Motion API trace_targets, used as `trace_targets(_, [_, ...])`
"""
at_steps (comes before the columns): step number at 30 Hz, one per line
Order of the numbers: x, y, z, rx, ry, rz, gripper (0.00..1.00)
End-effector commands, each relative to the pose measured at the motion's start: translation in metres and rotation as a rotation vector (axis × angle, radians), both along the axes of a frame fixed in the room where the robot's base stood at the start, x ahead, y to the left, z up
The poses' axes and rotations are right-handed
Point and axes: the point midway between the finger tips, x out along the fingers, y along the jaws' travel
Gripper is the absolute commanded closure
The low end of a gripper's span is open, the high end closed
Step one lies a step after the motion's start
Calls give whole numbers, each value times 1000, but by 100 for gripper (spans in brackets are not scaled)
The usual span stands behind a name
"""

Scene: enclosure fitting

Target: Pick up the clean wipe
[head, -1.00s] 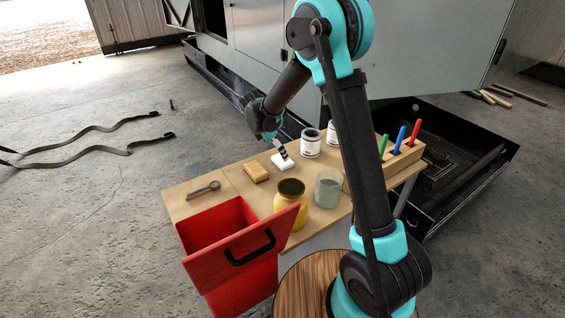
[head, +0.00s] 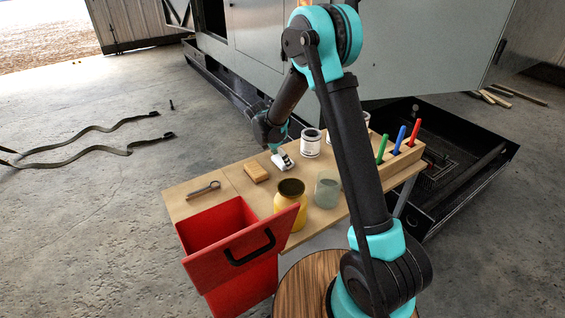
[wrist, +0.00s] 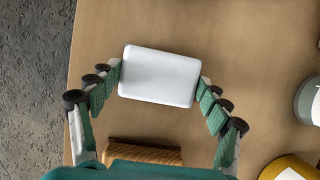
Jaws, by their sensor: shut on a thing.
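The clean wipe, a white rounded block (head: 284,163), is on the wooden table (head: 235,178) in the head view. In the wrist view the wipe (wrist: 158,75) lies between my fingertips, with one green-padded finger at its left end and one at its right end. My gripper (wrist: 160,80) is shut on it. In the head view my gripper (head: 279,150) reaches down onto the wipe from behind and partly covers it. I cannot tell any gap between wipe and table.
A tan block (head: 256,173) sits just left of the wipe. A white can (head: 310,143) stands to its right, with a yellow jar (head: 290,206) and a greenish cup (head: 327,189) in front. A red bin (head: 230,250) stands at the table's front left.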

Motion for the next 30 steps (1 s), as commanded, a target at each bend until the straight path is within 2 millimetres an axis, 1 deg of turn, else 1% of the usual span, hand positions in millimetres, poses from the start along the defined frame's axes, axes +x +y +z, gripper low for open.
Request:
trace_targets(10, [0,0,2,0,0,0,41])
trace_targets(14, [0,0,10,0,0,0,41])
trace_targets(16, [0,0,19,0,0,0,41])
trace_targets(20, [-1,0,46,0,0,0,41])
trace_targets(24, [-1,0,87,0,0,0,41])
trace_targets(30, [-1,0,141,0,0,0,41])
